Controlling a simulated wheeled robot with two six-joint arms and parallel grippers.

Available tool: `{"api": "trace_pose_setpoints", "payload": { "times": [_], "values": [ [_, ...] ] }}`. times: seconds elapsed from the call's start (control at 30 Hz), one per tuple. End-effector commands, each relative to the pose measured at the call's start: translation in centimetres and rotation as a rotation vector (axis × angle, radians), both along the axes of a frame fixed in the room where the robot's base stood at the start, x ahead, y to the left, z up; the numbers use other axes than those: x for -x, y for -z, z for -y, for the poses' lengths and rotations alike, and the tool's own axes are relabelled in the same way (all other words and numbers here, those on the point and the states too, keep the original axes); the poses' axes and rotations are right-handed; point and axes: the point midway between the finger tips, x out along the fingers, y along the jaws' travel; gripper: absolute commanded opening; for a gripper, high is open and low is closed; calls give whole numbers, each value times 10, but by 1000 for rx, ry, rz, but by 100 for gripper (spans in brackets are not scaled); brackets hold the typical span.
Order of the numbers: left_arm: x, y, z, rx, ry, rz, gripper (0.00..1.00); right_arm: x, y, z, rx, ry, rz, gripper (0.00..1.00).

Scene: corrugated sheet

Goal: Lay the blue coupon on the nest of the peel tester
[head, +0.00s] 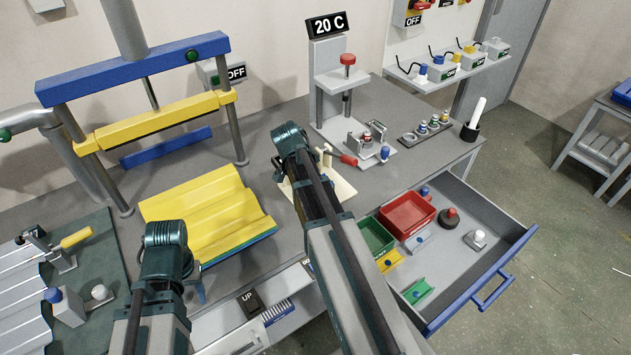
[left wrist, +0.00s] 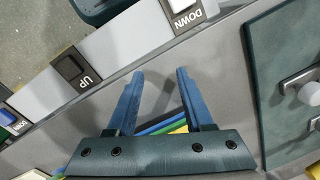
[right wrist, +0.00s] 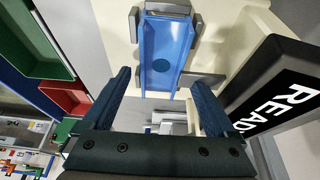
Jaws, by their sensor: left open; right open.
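In the right wrist view the blue coupon (right wrist: 163,40), a shallow channel with a round darker blue knob, lies between grey stop blocks (right wrist: 205,80) on the cream base of the peel tester (right wrist: 243,35). My right gripper (right wrist: 160,80) is open, with its fingers apart just short of the coupon's near end and nothing between them. In the head view my right arm hides the coupon and most of the cream base (head: 341,188). My left gripper (left wrist: 160,75) is open and empty above the bench front, near the UP button.
A black READY sign (right wrist: 275,92) stands close right of my right gripper. The open drawer (head: 484,213) holds a green bin (head: 376,237), a red bin (head: 407,214) and small coloured pieces. A yellow corrugated sheet (head: 205,212) lies left of my right arm.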

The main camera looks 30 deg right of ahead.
Motion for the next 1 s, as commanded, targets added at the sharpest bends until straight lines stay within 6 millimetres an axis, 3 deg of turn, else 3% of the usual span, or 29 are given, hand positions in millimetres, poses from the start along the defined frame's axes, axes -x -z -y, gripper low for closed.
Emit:
{"api": "trace_pose_setpoints", "payload": {
  "times": [0.37,1.0],
  "values": [
    [0,-30,0,0,0,0,52,1,-30,-10,0,-1,0,92],
    [0,-122,0,0,0,0,52,4,-122,-48,0,-1,0,92]
  ]
}}
